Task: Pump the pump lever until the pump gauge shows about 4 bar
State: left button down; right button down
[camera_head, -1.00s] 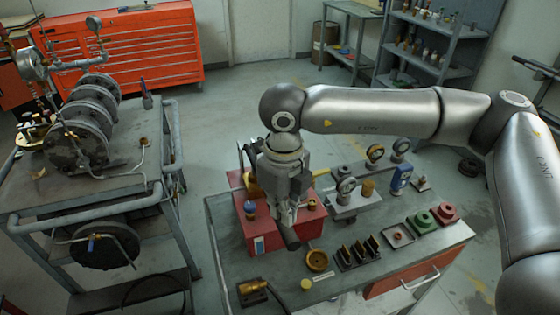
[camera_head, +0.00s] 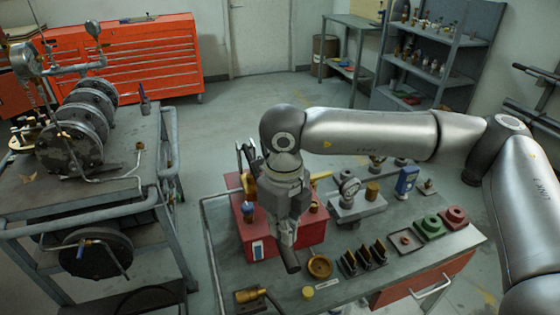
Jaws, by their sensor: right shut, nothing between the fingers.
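The red box-shaped unit (camera_head: 258,240) on the workbench, which looks like the pump, has a blue-topped fitting (camera_head: 249,210) at its front. My right gripper (camera_head: 288,240) is shut and empty, pointing down in front of the red unit and hiding part of it. A dark bar end (camera_head: 291,262) shows just below the gripper. I cannot tell whether it is the pump lever, or whether the gripper touches it. No gauge on the red unit is readable. My left gripper is not in view.
A brass dish (camera_head: 319,267), black slotted holder (camera_head: 363,258), green part (camera_head: 429,226) and red part (camera_head: 455,216) lie along the bench's right side. A brass fitting (camera_head: 251,296) lies at the front. A cart with flanged piping (camera_head: 70,146) stands left. Floor between is clear.

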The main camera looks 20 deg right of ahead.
notch_tip(320, 180, up, 10)
jog(key=p, duration=0.4)
jog(key=shift+f, duration=0.2)
dwell(1.3)
